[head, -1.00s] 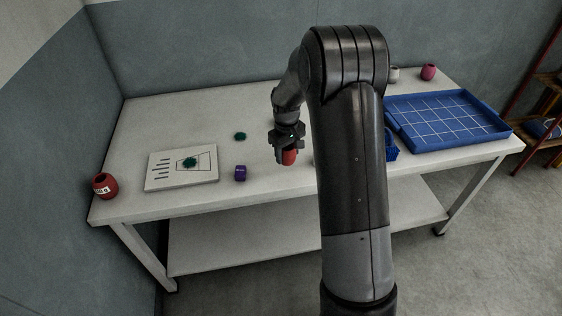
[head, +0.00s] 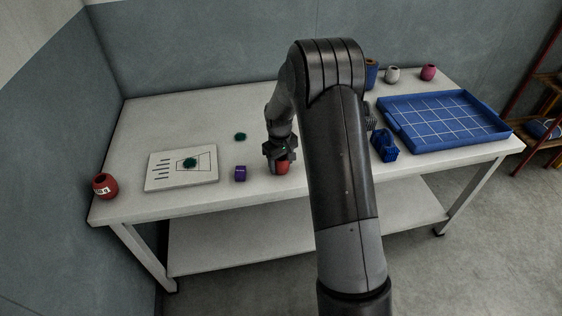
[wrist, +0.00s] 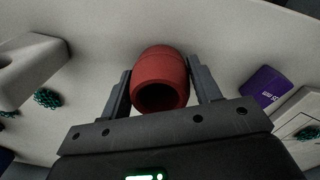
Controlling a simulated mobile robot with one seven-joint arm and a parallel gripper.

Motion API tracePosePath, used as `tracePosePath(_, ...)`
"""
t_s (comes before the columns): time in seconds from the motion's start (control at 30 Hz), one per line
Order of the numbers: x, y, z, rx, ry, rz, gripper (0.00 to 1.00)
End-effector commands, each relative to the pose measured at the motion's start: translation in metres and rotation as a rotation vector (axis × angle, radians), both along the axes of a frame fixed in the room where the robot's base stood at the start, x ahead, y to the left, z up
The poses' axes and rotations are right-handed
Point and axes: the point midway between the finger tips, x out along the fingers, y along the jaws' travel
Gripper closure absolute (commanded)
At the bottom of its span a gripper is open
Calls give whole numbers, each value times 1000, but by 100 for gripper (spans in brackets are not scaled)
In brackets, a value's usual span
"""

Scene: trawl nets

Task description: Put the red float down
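My gripper (head: 281,160) is shut on a red float (wrist: 160,75), a rounded barrel shape with a dark hole in its end. In the wrist view the float sits between the two fingers, with one finger against each side. In the head view the float (head: 282,168) shows just below my gripper, over the front part of the white table (head: 190,100). I cannot tell whether it touches the tabletop.
A purple block (head: 240,173) and a white marked board (head: 160,180) with a teal tuft (head: 190,162) lie to the left. A labelled red pot (head: 104,186) stands far left. A blue gridded tray (head: 505,131) and blue basket (head: 384,148) are right. My arm hides part of the table.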

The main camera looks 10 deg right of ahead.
Motion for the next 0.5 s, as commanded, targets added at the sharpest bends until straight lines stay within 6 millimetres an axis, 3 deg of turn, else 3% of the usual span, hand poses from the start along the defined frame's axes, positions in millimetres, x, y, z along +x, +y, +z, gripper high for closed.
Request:
tracePosePath(0.2,0,0,0,0,0,0,26)
tracePosePath(0.5,0,0,4,0,-1,-1,26)
